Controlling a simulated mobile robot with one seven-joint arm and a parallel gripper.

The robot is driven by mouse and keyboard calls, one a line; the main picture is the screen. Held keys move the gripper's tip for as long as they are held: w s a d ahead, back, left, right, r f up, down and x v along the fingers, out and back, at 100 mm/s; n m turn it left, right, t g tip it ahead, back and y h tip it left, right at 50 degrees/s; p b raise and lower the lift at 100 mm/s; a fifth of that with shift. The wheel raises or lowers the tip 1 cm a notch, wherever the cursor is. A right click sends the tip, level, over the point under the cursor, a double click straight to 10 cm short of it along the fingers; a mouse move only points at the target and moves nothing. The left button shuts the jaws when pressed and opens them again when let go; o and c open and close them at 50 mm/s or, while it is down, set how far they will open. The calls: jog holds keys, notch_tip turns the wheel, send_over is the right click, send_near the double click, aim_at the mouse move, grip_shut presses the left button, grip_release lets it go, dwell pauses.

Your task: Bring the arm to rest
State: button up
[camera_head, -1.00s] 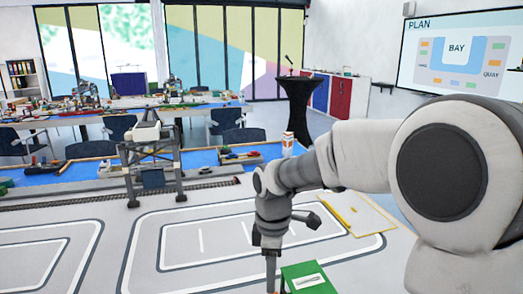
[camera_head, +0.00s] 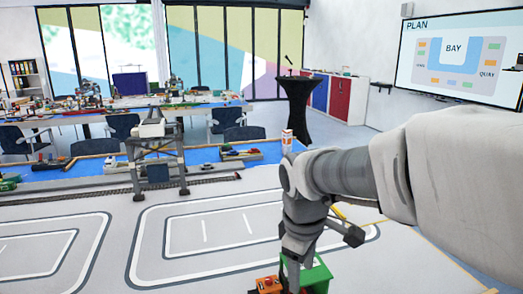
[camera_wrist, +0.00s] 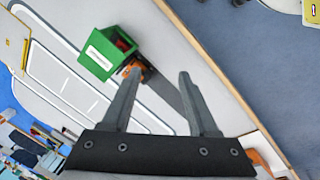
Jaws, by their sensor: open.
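My gripper (camera_wrist: 160,74) is open in the wrist view, with two grey fingers apart and nothing between them. The left fingertip overlaps an orange object (camera_wrist: 134,66) in the picture; I cannot tell whether they touch. In the head view my arm reaches in from the right and bends down, and my gripper is at the bottom edge in front of a green bin, its fingers mostly cut off.
The green bin (camera_wrist: 100,54) has a white label and something red inside; it also shows in the head view (camera_head: 320,274). A model gantry crane (camera_head: 153,150) stands on the white tabletop (camera_head: 60,215).

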jog(key=s+d+r+m+t, duration=0.2)
jog(key=s+d+m, duration=0.1)
jog(key=s+m, duration=0.2)
jog(key=s+d+r+m+t, duration=0.1)
jog(key=s+d+m, duration=0.2)
jog(key=s+m, duration=0.3)
jog(key=shift+s+d+r+t+y, duration=0.2)
jog(key=shift+s+r+t+y, duration=0.15)
jog(key=shift+s, duration=0.65)
